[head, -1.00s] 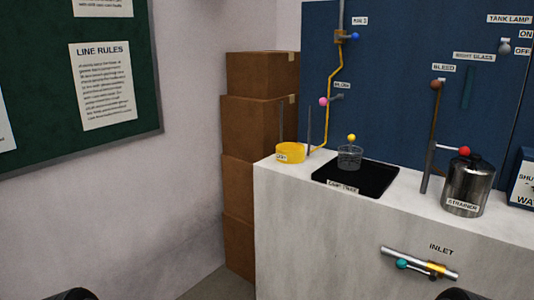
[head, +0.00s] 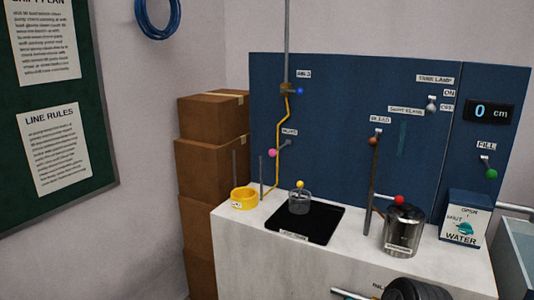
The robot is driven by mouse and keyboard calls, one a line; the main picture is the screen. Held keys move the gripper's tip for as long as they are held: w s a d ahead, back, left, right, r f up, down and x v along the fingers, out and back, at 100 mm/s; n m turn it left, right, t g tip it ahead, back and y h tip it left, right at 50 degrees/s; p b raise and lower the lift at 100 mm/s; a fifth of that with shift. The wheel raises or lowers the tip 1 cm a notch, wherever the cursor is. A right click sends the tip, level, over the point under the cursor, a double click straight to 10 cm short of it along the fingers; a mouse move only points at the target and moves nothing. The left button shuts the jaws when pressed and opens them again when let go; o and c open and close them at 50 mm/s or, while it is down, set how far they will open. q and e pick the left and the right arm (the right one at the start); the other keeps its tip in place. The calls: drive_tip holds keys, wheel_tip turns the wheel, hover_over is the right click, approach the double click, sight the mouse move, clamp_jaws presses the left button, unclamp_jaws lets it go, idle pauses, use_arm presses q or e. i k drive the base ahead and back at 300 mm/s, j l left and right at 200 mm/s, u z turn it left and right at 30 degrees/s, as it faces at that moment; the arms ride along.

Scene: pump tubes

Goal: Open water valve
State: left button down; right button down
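The water valve is a blue and white box (head: 475,205) at the right end of the white counter. It is marked OPEN, SHUT and WATER. A small teal handle (head: 464,228) sits on its front, low between the SHUT and WATER marks. I cannot tell exactly which mark it points to. No gripper fingers show, and my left arm is out of view.
A steel strainer pot (head: 404,231) with a red knob stands left of the water box. A black tray (head: 320,229), a clear cup (head: 299,202) and a yellow ring (head: 243,198) are farther left. A grey basin (head: 510,258) stands at the far right.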

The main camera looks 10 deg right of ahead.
sight(466, 229)
drive_tip(key=z, duration=1.55)
drive_tip(key=i+l, duration=0.1)
drive_tip(key=l, duration=0.2)
drive_tip(key=i+l+z, duration=0.1)
drive_tip(key=l, duration=0.2)
drive_tip(key=i+l+z, duration=0.1)
drive_tip(key=i+l, duration=0.05)
drive_tip(key=l, duration=0.1)
